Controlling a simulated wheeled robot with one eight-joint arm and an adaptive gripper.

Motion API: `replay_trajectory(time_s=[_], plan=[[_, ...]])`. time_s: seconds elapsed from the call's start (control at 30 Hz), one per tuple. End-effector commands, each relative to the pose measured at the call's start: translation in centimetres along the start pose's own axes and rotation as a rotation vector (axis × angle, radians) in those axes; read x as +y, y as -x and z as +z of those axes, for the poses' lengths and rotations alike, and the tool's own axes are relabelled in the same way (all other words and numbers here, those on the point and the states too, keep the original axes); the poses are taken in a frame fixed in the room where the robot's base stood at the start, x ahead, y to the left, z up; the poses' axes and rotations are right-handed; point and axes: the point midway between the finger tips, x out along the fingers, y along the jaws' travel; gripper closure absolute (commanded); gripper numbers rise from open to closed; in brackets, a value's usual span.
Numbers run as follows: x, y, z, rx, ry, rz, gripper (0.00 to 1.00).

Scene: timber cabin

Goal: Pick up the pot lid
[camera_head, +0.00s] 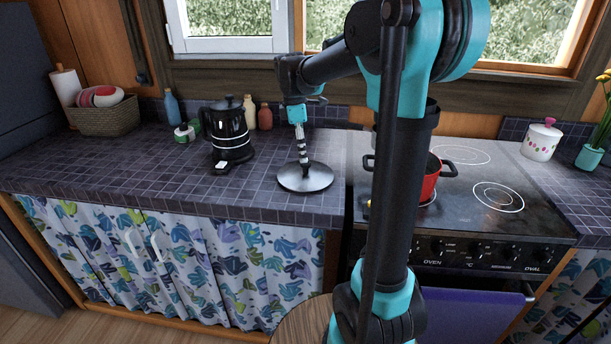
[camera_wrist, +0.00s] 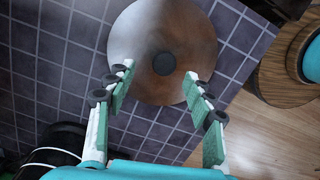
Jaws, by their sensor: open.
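The pot lid (camera_head: 293,178) is a round, shiny metal disc with a dark knob, lying on the tiled counter left of the stove. In the wrist view the lid (camera_wrist: 190,28) is at the top middle, with its black knob (camera_wrist: 164,63) showing between and just beyond my fingertips. My gripper (camera_head: 304,163) points down over the lid. In the wrist view my gripper (camera_wrist: 160,80) is open, with its two green-padded fingers apart and nothing between them. The fingertips look close to the knob, but I cannot tell their exact height above the lid.
A black kettle (camera_head: 229,130) stands left of the lid. A red pot (camera_head: 430,178) is on the stove (camera_head: 480,215), partly hidden by my arm. Bottles (camera_head: 265,117) and a basket (camera_head: 106,117) stand at the back. The front left counter (camera_head: 120,178) is clear.

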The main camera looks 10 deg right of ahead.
Motion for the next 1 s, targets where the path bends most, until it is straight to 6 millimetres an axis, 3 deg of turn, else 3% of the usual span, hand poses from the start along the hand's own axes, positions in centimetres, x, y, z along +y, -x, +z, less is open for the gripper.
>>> replay_trajectory(time_s=[0.33,0.67,1.0], plan=[[-0.5,-4.4,0.4,0.000,-0.001,0.000,0.47],[-0.5,-5.0,0.4,0.000,0.000,0.000,0.48],[-0.5,-5.0,0.4,0.000,0.000,0.000,0.90]])
